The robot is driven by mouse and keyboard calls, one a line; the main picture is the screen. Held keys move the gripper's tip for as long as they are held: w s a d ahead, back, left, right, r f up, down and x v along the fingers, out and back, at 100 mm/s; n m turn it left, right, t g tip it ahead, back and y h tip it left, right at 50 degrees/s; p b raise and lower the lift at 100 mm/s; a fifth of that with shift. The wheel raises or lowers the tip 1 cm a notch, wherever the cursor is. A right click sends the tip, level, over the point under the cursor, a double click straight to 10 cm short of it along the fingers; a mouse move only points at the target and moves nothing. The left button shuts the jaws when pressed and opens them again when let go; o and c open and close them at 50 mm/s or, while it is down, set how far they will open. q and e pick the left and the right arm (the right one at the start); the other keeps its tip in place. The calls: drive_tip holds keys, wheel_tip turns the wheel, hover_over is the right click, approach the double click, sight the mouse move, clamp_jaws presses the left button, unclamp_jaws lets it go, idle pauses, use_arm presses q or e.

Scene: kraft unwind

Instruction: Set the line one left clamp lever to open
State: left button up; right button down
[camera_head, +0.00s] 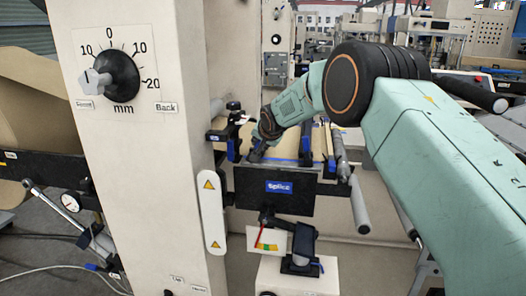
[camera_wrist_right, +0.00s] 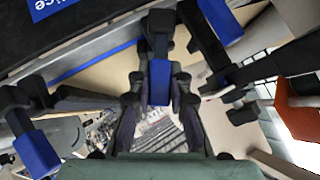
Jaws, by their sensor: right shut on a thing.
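The splice table (camera_head: 275,190) with a blue "Splice" label stands in the middle of the head view. Black clamp levers with blue grips sit along it. My right gripper (camera_head: 257,152) reaches down onto its left part. In the right wrist view, my right gripper (camera_wrist_right: 159,92) has its two dark fingers closed around the blue grip of one clamp lever (camera_wrist_right: 159,82). Another blue-gripped lever (camera_wrist_right: 38,152) is at lower left and one more (camera_wrist_right: 220,20) at upper right, both apart from the fingers. I cannot read which lever is line one left. My left gripper is not in view.
A white column with a black dial (camera_head: 122,76) stands left of the splice table. A grey roller end (camera_head: 359,205) sticks out at the table's right. A small stand with a coloured gauge card (camera_head: 268,241) is below. Brown paper (camera_wrist_right: 105,62) lies under the levers.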

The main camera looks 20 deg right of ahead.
drive_tip(key=shift+a+f+g+h+b, duration=0.15)
drive_tip(key=shift+a+g+h+b, duration=0.1)
drive_tip(key=shift+g+h+b, duration=0.05)
drive_tip(key=shift+w+a+r+n+h, duration=0.25)
drive_tip(key=shift+n+h, duration=0.15)
drive_tip(key=shift+n, duration=0.1)
drive_tip(key=shift+w+a+r+n+g+h, duration=0.2)
drive_tip(key=shift+a+n+g+h, duration=0.15)
drive_tip(key=shift+g+h, duration=0.2)
drive_tip(key=c, duration=1.5)
unclamp_jaws()
drive_tip(key=shift+s+a+r, duration=0.1)
drive_tip(key=shift+a+r, duration=0.05)
drive_tip(key=shift+r, duration=0.15)
